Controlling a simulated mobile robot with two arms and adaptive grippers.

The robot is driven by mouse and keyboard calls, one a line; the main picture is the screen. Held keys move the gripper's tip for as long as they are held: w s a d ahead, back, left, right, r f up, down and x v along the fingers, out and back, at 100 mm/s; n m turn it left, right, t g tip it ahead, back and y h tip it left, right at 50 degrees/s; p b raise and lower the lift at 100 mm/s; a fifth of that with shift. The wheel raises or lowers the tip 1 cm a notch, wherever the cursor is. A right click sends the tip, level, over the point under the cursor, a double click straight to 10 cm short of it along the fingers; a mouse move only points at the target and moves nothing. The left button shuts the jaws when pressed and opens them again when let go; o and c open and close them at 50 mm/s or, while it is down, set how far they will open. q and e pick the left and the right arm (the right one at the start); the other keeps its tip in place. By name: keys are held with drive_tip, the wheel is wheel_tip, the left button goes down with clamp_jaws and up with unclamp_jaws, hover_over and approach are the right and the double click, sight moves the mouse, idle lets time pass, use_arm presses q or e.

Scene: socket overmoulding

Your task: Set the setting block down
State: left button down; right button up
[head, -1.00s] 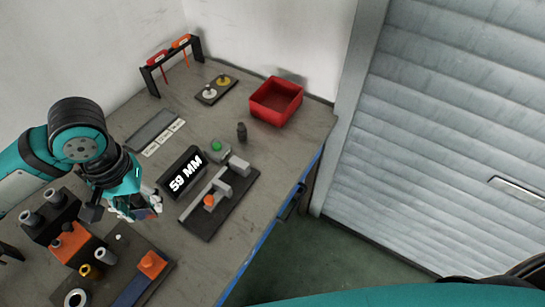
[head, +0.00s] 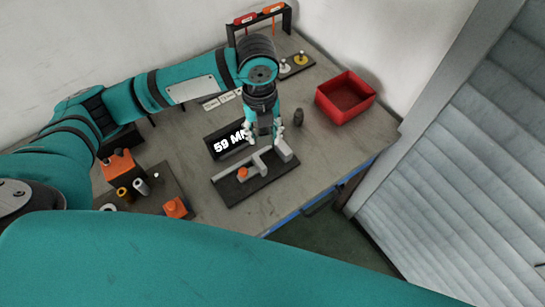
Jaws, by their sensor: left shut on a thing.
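My left gripper (head: 264,137) hangs fingers-down over the back edge of a dark gauge plate (head: 232,188), between the display box (head: 220,141) and the plate's grey blocks. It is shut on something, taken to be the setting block. That block is too small and too covered by the fingers to make out clearly. I cannot tell whether it touches the gauge plate. The plate carries a grey end block (head: 284,151), a grey upright piece (head: 259,164) and an orange knob (head: 243,172). My right gripper is not in view.
The display reads 59 MM, its right end partly covered by my gripper. A fixture with an orange block (head: 176,207) lies at left front. The bench right of the gauge is clear.

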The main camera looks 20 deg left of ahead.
use_arm(q)
drive_tip(key=m, duration=0.5)
drive_tip(key=shift+w+d+f+m+p, duration=0.35)
drive_tip(key=shift+w+m, duration=0.05)
drive_tip(key=m, duration=0.6)
drive_tip(key=m+p, duration=0.2)
hover_over(272, 161)
wheel_tip(272, 161, down, 7)
drive_tip(key=shift+r, duration=0.1)
wheel_tip(272, 161, down, 4)
drive_tip(key=shift+p, duration=0.4)
drive_tip(key=shift+f, duration=0.25)
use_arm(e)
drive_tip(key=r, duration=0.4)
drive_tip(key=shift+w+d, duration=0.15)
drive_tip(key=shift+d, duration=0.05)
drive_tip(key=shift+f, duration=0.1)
